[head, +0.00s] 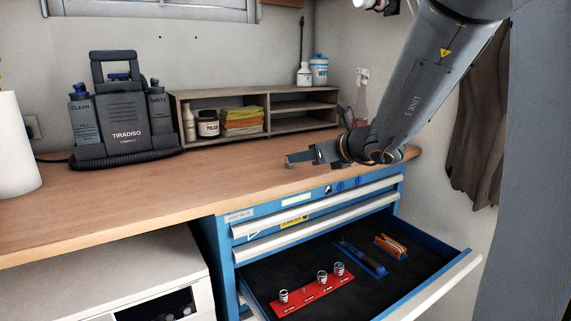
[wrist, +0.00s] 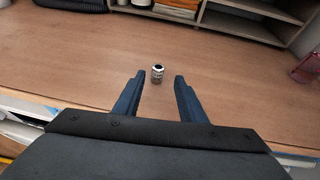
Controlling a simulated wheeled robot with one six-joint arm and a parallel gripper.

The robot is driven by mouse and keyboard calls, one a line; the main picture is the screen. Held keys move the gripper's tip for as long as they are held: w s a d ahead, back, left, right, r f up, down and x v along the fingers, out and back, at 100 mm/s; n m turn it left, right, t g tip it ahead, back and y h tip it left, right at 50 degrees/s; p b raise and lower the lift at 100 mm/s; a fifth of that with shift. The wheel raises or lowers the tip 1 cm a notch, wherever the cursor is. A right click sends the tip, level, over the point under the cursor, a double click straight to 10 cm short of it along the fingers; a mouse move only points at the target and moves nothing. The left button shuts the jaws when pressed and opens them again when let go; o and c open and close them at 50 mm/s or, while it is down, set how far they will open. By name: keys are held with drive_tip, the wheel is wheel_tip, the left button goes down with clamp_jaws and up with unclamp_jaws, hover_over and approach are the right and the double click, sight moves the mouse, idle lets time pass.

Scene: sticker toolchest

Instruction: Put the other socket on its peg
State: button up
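A small silver socket (wrist: 157,74) stands upright on the wooden worktop in the wrist view. My gripper (wrist: 159,77) is open and empty, its two blue fingers apart. The socket shows between and slightly beyond the fingertips; I cannot tell how near it is. In the head view my gripper (head: 303,157) is low over the worktop near its front edge, and I cannot make out this socket there. A red peg rail (head: 309,293) lies in the open drawer and carries three silver sockets, one at its left end (head: 283,296) and two toward its right (head: 322,277) (head: 339,269).
The open drawer (head: 436,289) juts out below the worktop (head: 110,199). It also holds a blue tray (head: 372,268) and an orange-handled item (head: 391,246). A wooden shelf unit (head: 304,105) and a grey TIRADISO machine (head: 122,132) stand at the back. The worktop's middle is clear.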

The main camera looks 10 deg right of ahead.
sight(289, 168)
drive_tip(key=shift+p+x, duration=0.6)
drive_tip(key=shift+x, duration=2.95)
drive_tip(key=shift+s+a, duration=0.1)
drive_tip(key=shift+a, duration=0.05)
drive_tip(key=shift+c, duration=0.3)
clamp_jaws()
